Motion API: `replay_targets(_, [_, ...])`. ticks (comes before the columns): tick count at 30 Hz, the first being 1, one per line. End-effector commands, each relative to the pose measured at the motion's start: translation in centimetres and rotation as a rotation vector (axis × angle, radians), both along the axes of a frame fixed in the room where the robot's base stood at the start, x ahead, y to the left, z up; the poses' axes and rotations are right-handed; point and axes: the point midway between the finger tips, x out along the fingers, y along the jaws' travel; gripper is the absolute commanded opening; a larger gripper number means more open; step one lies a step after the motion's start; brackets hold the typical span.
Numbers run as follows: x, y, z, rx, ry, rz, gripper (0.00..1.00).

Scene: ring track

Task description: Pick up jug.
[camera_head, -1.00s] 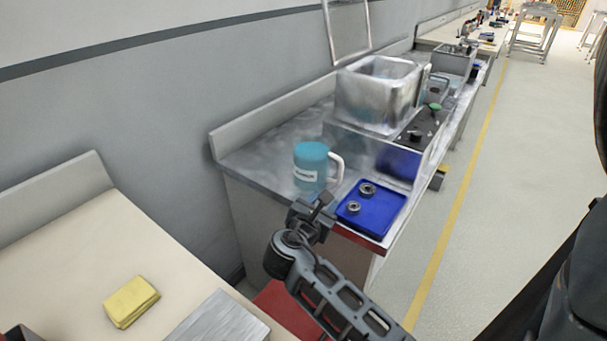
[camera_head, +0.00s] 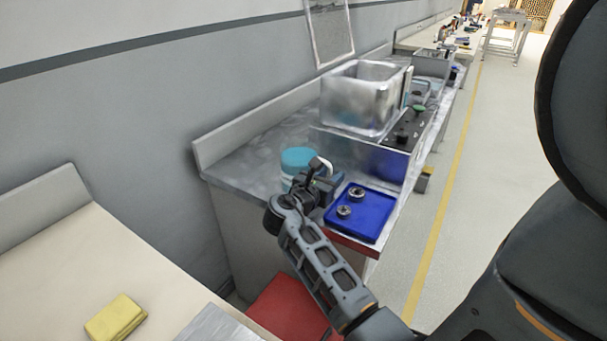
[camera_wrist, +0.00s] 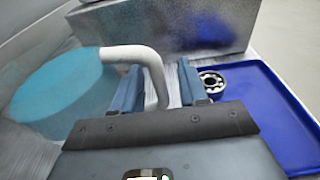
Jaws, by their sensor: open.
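The teal jug (camera_head: 297,161) stands upright on the grey metal bench, partly hidden behind my gripper (camera_head: 322,174). In the wrist view the jug's round teal top (camera_wrist: 58,92) fills the left side. Its white handle (camera_wrist: 150,62) reaches across to the right and curves down between the two blue fingers of my gripper (camera_wrist: 163,88). The gripper is open, with a finger on either side of the handle. I cannot tell whether either finger touches it.
A blue tray (camera_head: 374,212) with two metal bearings (camera_head: 357,194) lies right of the jug. A metal tank (camera_head: 362,98) stands behind on the bench. A yellow sponge (camera_head: 116,318) lies on the pale near table. Floor is clear to the right.

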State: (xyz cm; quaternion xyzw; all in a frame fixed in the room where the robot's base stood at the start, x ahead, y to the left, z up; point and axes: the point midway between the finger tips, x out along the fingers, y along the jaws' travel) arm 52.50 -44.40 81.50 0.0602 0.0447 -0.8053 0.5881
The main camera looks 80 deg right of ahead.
Motion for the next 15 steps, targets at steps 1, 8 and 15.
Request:
replay_targets(1, [-0.05,-0.15,-0.03,0.000,0.000,0.000,0.43])
replay_targets(8, [0.00,-0.14,-0.03,0.000,0.000,0.001,0.40])
replay_targets(15, [0.00,-0.13,-0.02,0.000,-0.001,0.002,0.17])
